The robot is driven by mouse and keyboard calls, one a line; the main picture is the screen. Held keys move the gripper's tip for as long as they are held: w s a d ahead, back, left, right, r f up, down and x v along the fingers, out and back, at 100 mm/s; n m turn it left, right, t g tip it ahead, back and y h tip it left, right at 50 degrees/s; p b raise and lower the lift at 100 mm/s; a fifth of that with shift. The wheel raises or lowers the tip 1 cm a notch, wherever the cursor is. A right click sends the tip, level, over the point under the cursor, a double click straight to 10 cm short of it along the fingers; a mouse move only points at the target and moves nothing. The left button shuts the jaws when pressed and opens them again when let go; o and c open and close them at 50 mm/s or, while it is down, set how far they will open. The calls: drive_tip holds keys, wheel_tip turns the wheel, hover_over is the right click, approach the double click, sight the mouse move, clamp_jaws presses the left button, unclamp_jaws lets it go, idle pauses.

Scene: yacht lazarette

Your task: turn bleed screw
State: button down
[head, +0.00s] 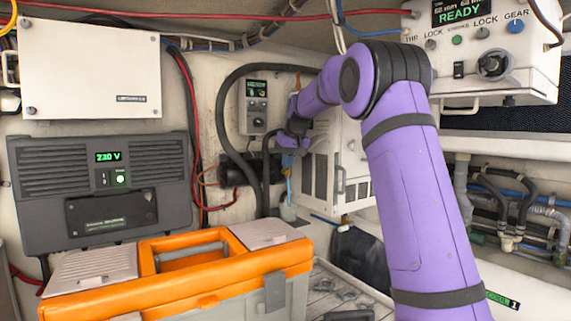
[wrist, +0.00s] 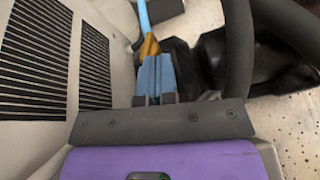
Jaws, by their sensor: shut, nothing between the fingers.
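My gripper (wrist: 155,62) shows in the wrist view as two blue fingers pressed together with nothing between them. A brass-coloured fitting (wrist: 150,45) sits just beyond the fingertips, with a light-blue hose (wrist: 144,16) rising from it. It may carry the bleed screw, but I cannot make out a separate screw, nor whether the fingertips touch the fitting. In the head view my gripper (head: 291,142) is at the back, between the dark hoses and a white louvred box (head: 335,160); the fitting is not clear there.
Thick black hoses (wrist: 238,50) run close on the right in the wrist view, and the louvred panel (wrist: 40,60) is close on the left. In the head view an orange-lidded toolbox (head: 190,275) stands in front. A grey 230 V unit (head: 100,190) hangs left.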

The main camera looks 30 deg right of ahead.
drive_tip(key=shift+d+y, duration=0.4)
drive_tip(key=shift+y, duration=0.4)
drive_tip(key=shift+d+f, duration=0.2)
drive_tip(key=shift+d, duration=0.35)
drive_tip(key=shift+d+f, duration=0.15)
drive_tip(key=shift+d, duration=0.4)
drive_tip(key=shift+d+f, duration=0.2)
drive_tip(key=shift+d, duration=0.05)
drive_tip(key=shift+r, duration=0.15)
